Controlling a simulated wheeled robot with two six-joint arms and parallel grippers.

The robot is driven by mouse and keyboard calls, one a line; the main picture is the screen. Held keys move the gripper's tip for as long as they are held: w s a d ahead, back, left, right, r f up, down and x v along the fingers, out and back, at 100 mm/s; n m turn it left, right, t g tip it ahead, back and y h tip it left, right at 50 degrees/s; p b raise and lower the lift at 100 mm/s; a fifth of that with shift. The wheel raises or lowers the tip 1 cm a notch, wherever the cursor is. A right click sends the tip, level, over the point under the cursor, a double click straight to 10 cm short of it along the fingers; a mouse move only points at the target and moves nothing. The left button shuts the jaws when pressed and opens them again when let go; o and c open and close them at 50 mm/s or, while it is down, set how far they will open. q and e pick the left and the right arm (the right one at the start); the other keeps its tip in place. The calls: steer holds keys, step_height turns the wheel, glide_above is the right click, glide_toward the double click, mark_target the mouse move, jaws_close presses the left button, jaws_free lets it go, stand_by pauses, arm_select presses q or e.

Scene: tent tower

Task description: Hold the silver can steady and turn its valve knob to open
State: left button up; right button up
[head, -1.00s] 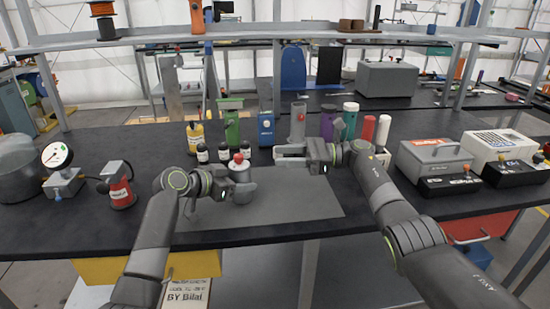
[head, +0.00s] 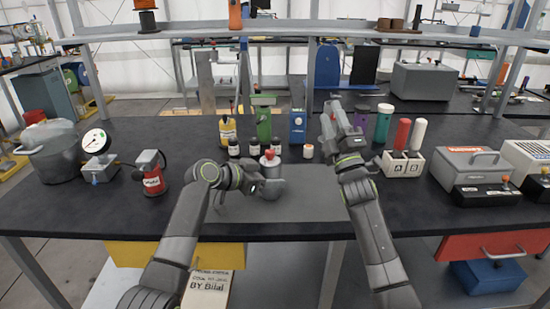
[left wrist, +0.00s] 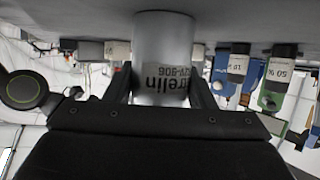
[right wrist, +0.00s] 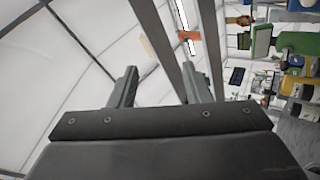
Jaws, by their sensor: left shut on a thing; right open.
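The silver can (head: 271,170), with a red knob (head: 269,154) on top, stands upright at the left part of the grey mat (head: 310,205). My left gripper (head: 256,188) is shut around the can's side. In the left wrist view the can (left wrist: 165,45) appears upside down between the two fingers (left wrist: 163,90), with part of its printed label showing. My right gripper (head: 334,112) is raised to the right of the can, apart from it, pointing up and away. In the right wrist view its fingers (right wrist: 160,86) are spread with nothing between them.
Small dark bottles, a yellow bottle (head: 227,128), a green container (head: 264,125) and a blue one (head: 298,122) stand behind the can. A white block with red and white cylinders (head: 402,166) is at right. A gauge (head: 95,140) and red can (head: 152,180) are left.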

step_height(320, 180, down, 4)
steer(key=s+m+g+h, duration=0.2)
steer(key=m+h, duration=0.2)
steer(key=m, duration=0.4)
steer(key=m+g+y, duration=0.5)
steer(key=g+y, duration=0.1)
steer(key=g, duration=0.1)
glide_toward(273, 156)
steer(key=x, duration=0.8)
steer(key=shift+w+a, duration=0.25)
steer(key=shift+w, duration=0.05)
steer(key=shift+c, duration=0.4)
jaws_close()
